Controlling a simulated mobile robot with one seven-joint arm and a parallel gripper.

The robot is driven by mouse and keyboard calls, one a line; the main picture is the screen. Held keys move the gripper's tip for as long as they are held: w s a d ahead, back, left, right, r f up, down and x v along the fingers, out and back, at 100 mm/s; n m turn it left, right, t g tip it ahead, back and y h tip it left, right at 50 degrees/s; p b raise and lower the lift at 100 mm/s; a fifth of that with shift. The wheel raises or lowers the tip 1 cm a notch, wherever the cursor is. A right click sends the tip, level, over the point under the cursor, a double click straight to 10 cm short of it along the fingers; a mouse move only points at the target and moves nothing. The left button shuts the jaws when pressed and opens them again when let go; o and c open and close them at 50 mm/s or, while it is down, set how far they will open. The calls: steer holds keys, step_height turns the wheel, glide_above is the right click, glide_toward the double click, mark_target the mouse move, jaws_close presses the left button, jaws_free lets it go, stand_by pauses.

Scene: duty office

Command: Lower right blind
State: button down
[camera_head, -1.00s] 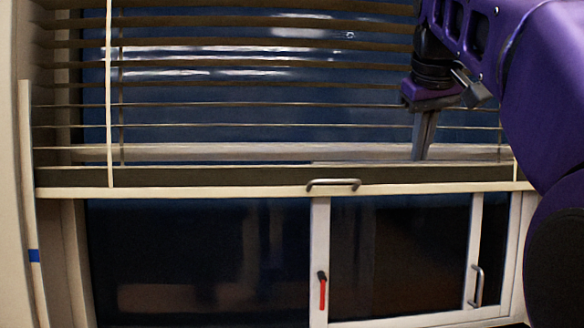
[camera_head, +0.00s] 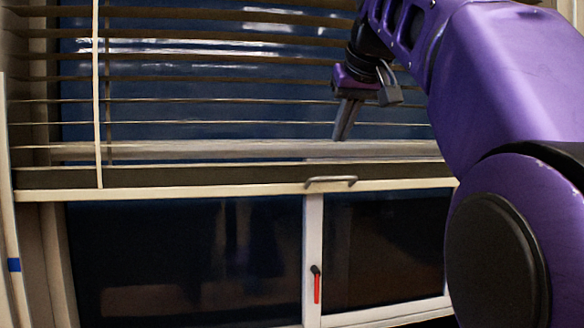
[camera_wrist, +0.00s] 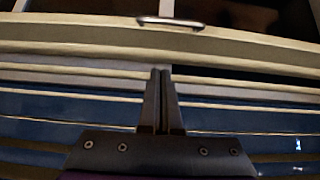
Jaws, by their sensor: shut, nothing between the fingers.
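The blind (camera_head: 240,120) hangs partly down over a dark window in the head view, its slats spaced apart. Its pale bottom rail (camera_head: 180,190) carries a grey metal handle (camera_head: 331,181) near the middle. In the wrist view the handle (camera_wrist: 171,22) is at the top, past the rail (camera_wrist: 230,47). My gripper (camera_head: 340,138) is shut and empty, pointing down in front of the lowest slats. It is above and slightly right of the handle, apart from it. The wrist view shows my fingertips (camera_wrist: 160,71) together, short of the rail.
A window frame with a red-handled latch (camera_head: 316,288) is below the rail. A pale cord or rod (camera_head: 96,100) hangs at the left of the blind. A strip with a blue mark (camera_head: 14,264) stands at the far left. My purple arm hides the right side.

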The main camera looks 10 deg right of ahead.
mark_target(335, 168)
steer(key=x, duration=0.5)
steer(key=shift+f, duration=0.3)
step_height(335, 168, down, 3)
steer(key=shift+s+r, duration=0.1)
steer(key=shift+r, duration=0.1)
steer(key=shift+f, duration=0.35)
